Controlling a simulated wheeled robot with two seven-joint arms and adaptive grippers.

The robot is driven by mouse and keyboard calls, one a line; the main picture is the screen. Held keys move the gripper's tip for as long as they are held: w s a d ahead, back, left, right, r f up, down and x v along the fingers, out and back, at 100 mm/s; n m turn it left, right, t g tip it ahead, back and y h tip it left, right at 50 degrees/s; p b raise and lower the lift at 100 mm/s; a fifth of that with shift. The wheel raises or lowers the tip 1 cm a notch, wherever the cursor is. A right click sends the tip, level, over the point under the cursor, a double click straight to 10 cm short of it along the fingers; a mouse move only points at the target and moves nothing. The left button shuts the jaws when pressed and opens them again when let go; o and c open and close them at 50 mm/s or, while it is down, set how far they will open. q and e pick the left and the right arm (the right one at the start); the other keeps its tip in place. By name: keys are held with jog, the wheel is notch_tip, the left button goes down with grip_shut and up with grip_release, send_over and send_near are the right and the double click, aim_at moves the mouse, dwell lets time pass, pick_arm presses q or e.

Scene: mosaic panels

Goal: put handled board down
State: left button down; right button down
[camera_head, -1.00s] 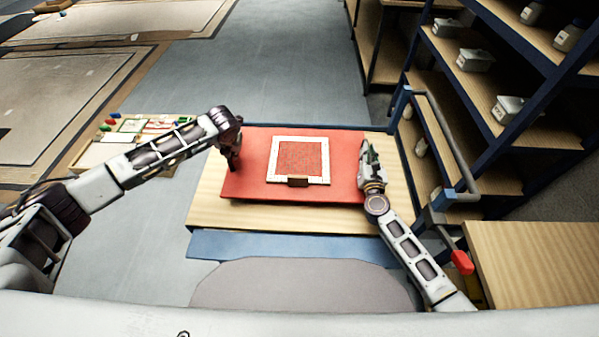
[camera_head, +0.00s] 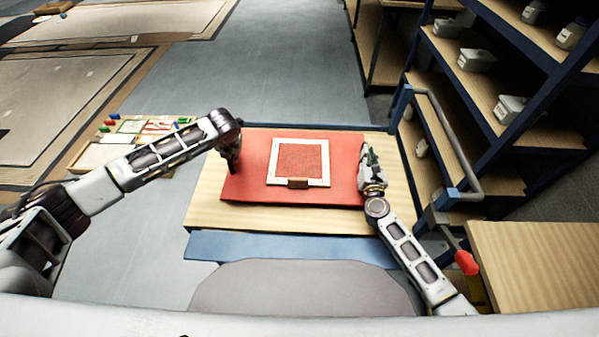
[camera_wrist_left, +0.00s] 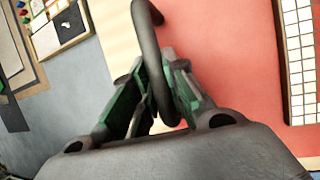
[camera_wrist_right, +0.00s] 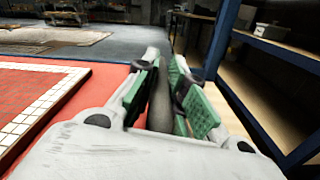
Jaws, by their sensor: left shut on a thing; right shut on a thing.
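The handled board is a flat red board (camera_head: 250,165) with a dark bar handle at each side. It appears level over a pale wooden cart top (camera_head: 208,205); I cannot tell whether it touches. A mosaic panel (camera_head: 300,160), red with a white tile border, lies on it. My left gripper (camera_head: 232,160) is shut on the left handle, a curved dark bar in the left wrist view (camera_wrist_left: 147,35). My right gripper (camera_head: 370,165) is shut on the right handle, which shows between the green pads in the right wrist view (camera_wrist_right: 160,100).
A small brown block (camera_head: 298,183) sits at the panel's near edge. Blue-framed shelves (camera_head: 480,90) with several grey containers stand close on the right. A grey rail with a red grip (camera_head: 466,262) is near my right arm. A tray of coloured pieces (camera_head: 125,140) is beyond my left arm.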

pick_arm(q)
jog(key=shift+w+f+b, duration=0.1)
jog(key=shift+f+b, duration=0.6)
jog(key=shift+b, duration=0.1)
pick_arm(e)
jog(key=shift+f, duration=0.65)
pick_arm(q)
jog(key=c, duration=1.4)
grip_release()
jog(key=shift+c, duration=0.2)
pick_arm(e)
jog(key=c, duration=1.5)
grip_release()
jog(key=shift+f, duration=0.1)
pick_arm(q)
jog(key=shift+s+r, duration=0.3)
jog(key=v, duration=0.7)
jog(key=shift+d, duration=0.15)
pick_arm(e)
jog(key=shift+s, duration=0.1)
jog(key=shift+s+a, duration=0.15)
jog(key=shift+s, duration=5.85)
